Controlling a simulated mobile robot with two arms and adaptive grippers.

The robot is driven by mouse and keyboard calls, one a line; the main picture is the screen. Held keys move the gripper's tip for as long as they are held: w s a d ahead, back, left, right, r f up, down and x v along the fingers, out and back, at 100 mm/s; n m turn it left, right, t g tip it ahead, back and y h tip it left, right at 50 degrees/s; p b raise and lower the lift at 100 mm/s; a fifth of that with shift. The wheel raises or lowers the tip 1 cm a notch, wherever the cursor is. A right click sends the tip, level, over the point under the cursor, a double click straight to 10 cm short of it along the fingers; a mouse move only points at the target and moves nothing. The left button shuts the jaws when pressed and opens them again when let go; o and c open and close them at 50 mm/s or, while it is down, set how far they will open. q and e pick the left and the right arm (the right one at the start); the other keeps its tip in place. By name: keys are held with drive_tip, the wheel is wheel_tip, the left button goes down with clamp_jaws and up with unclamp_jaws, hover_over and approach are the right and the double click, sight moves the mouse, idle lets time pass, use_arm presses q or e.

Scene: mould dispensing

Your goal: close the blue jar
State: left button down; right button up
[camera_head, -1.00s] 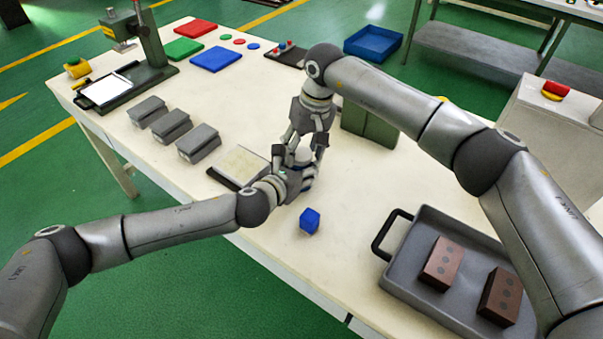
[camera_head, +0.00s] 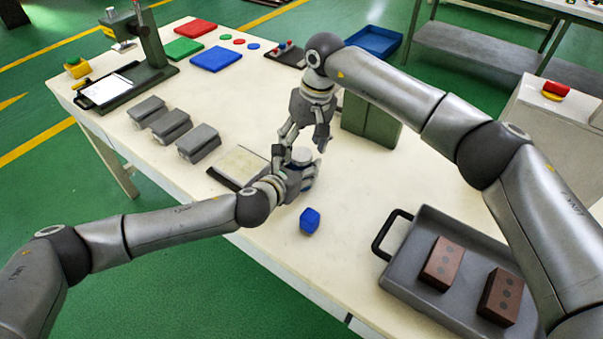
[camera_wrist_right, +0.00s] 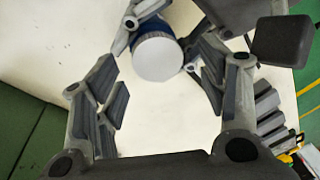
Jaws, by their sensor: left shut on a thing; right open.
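The blue jar (camera_wrist_right: 173,22) shows in the right wrist view as a dark blue body under a flat white round top (camera_wrist_right: 157,57), which looks like a lid. I cannot tell how tightly the top sits. In the head view only the white top (camera_head: 302,155) shows clearly, and fingers hide most of the body. My left gripper (camera_head: 302,175) is shut on the jar and holds it roughly upright. Its fingers also show around the jar in the right wrist view. My right gripper (camera_head: 305,140) is open and empty just above the top, fingers pointing down.
A small blue block-like piece (camera_head: 310,221) lies on the table in front of the jar. A grey tray (camera_head: 398,285) with two brown blocks is at the right. A dark green block (camera_head: 370,122) stands behind. Three grey moulds (camera_head: 172,126) and a flat plate (camera_head: 240,166) lie left.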

wheel_tip(320, 180, up, 3)
drive_tip(key=shift+f, duration=0.2)
drive_tip(key=shift+o, duration=0.4)
drive_tip(key=shift+w+d+r+m, duration=0.1)
drive_tip(key=shift+w+r+m, duration=0.25)
drive_tip(key=shift+m, duration=0.25)
wheel_tip(320, 180, up, 6)
drive_tip(key=w+d+m+g, duration=0.2)
drive_tip(key=m, duration=1.1)
drive_tip(key=shift+r+g, duration=0.2)
drive_tip(key=shift+g, duration=0.1)
drive_tip(key=shift+f, duration=0.15)
drive_tip(key=x, duration=1.1)
drive_tip(key=shift+s+a+f, duration=0.1)
drive_tip(key=shift+a+f, duration=0.1)
drive_tip(key=shift+f, duration=0.15)
